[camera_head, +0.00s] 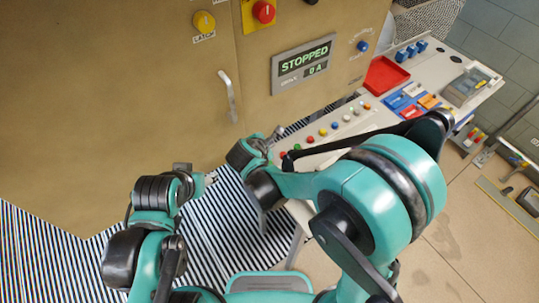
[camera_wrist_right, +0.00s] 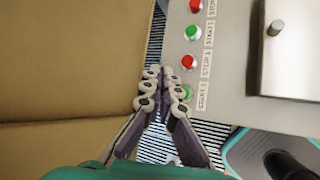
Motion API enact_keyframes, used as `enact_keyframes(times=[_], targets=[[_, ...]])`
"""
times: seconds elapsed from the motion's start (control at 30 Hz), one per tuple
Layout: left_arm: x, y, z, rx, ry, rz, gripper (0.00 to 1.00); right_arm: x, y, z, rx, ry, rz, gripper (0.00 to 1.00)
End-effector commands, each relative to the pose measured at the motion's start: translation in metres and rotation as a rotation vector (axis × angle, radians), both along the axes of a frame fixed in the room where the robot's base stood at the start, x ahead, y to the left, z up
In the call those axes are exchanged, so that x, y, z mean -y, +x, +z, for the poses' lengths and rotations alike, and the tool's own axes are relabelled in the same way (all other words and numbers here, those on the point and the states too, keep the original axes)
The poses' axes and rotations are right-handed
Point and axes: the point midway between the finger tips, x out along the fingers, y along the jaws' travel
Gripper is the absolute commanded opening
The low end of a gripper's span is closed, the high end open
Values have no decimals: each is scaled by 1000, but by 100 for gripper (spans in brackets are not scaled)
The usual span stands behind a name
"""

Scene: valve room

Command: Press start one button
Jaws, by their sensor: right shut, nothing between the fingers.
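The green start one button is the lowest of a column of buttons in the right wrist view (camera_wrist_right: 185,92), beside the label "START 1" (camera_wrist_right: 202,96). The right fingers partly overlap its left edge in that view. In the head view I cannot make it out behind my right wrist. My right gripper (camera_head: 277,133) is shut and empty, at the panel's left end; in its wrist view (camera_wrist_right: 165,72) its tips lie just left of the button column. I cannot tell whether it touches anything. My left gripper (camera_head: 210,178) hangs before the cabinet, away from the panel; its opening is unclear.
A red stop one button (camera_wrist_right: 187,62) and more red and green buttons line the grey panel (camera_head: 348,133). The tan cabinet (camera_head: 120,90) bears a display (camera_head: 303,63) reading "STOPPED" and "0 A". A metal handle (camera_head: 228,95) sticks out. A red tray (camera_head: 386,75) stands farther right.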

Motion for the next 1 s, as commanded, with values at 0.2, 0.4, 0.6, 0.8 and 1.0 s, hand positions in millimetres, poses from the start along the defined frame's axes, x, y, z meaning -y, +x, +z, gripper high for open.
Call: enact_keyframes(times=[0.2, 0.4, 0.6, 0.8, 1.0], targets=[[0, 0, 2, 0, 0, 0, 51, -6, 1, -2, -2, -33, 29, 0], [0, 0, 2, 0, 0, 0, 51, -5, 1, -2, -1, -31, 27, 0], [0, 0, -2, 0, 0, 0, 51, -5, 1, -7, -1, -30, 27, 0], [0, 0, -16, 0, 0, 0, 51, -5, 1, -26, -1, -30, 27, 0], [0, 0, -37, 0, 0, 0, 51, -5, 1, -55, -1, -30, 27, 0]])
